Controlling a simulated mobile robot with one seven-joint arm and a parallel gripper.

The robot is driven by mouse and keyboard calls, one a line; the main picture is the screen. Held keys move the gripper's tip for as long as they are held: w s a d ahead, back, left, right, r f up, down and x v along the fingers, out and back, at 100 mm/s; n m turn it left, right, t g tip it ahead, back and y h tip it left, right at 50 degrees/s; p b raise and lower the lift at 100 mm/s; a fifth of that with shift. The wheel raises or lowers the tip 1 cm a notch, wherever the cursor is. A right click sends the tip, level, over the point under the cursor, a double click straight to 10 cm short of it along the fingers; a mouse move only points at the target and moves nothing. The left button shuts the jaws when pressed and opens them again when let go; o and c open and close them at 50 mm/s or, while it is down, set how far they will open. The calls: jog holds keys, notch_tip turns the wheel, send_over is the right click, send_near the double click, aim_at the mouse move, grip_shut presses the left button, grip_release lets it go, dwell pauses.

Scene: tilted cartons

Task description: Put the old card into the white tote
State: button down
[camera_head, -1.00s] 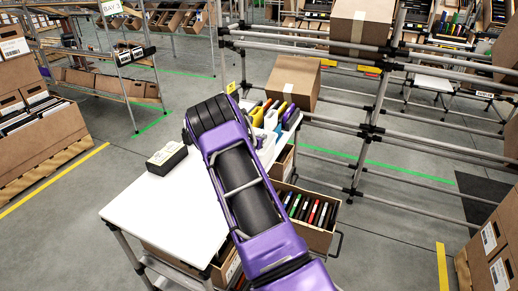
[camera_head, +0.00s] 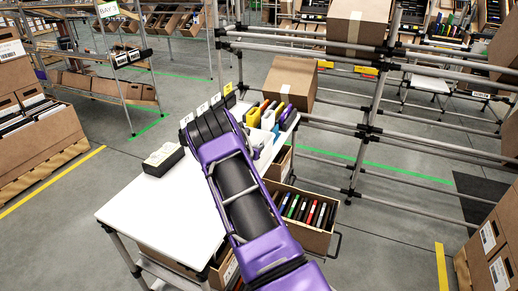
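No old card can be made out; several thin upright items with coloured tops stand in an open carton (camera_head: 318,239) right of the white table, too small to tell apart. A whitish container (camera_head: 265,138), perhaps the white tote, shows at the table's far right end, partly behind my arm. My purple arm reaches from the bottom over the table, its black wrist end above the far part.
A black box with a pale top (camera_head: 163,159) sits on the white table (camera_head: 150,205), whose front left is clear. Small tags stand along its far edge. Yellow and coloured items (camera_head: 252,117) stand at the far right. A pipe rack (camera_head: 367,130) with cartons stands behind.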

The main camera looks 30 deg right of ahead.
jog(key=shift+s+f, duration=0.1)
jog(key=shift+f, duration=0.2)
jog(key=c, duration=1.1)
grip_release()
jog(key=shift+a+f, duration=0.1)
jog(key=shift+f, duration=0.15)
jog(key=shift+s, duration=0.1)
jog(key=shift+r+p, duration=0.55)
jog(key=shift+p, duration=0.1)
jog(key=shift+s+a+r, duration=0.1)
jog(key=shift+a+r, duration=0.1)
jog(key=shift+a, duration=0.05)
jog(key=v, duration=0.7)
jog(key=p+v, duration=0.1)
jog(key=v, duration=0.3)
jog(key=shift+r, duration=0.4)
